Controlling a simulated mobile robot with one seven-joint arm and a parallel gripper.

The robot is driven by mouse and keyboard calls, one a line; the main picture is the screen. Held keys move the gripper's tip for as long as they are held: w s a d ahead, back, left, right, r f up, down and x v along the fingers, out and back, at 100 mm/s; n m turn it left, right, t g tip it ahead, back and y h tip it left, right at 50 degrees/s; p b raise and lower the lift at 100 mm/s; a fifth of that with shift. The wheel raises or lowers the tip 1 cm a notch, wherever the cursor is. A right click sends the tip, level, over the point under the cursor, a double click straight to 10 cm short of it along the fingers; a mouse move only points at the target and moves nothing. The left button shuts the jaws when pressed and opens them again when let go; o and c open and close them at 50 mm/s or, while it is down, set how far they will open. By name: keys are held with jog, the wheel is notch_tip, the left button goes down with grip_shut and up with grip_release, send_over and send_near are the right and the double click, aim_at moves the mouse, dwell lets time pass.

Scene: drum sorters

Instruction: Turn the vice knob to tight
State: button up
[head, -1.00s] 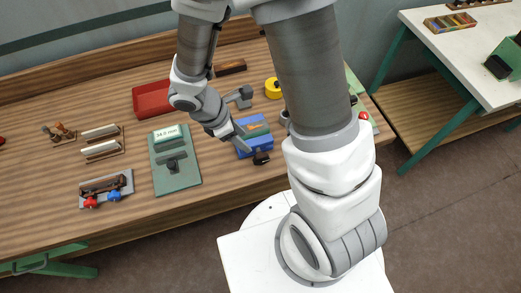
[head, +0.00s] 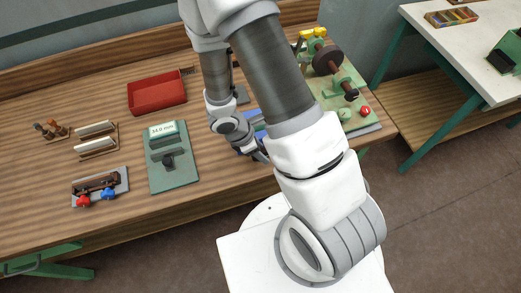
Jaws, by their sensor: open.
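The blue vice (head: 242,150) is at the front edge of the wooden bench, mostly hidden behind my arm. Only small blue patches of it show. Its dark knob is hidden now. My gripper (head: 262,157) is at the front side of the vice, pointing down and to the right, close to where the knob sits. Its jaws are open, though they show small and partly covered by my arm. I cannot tell whether they are around the knob or touching it.
Left of the vice are a green gauge (head: 172,172), a red tray (head: 157,96) and a grey plate (head: 122,178) with red and blue knobs. A green grinding machine (head: 345,85) stands to the right. A white table (head: 475,50) is at far right.

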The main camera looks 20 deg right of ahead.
grip_shut()
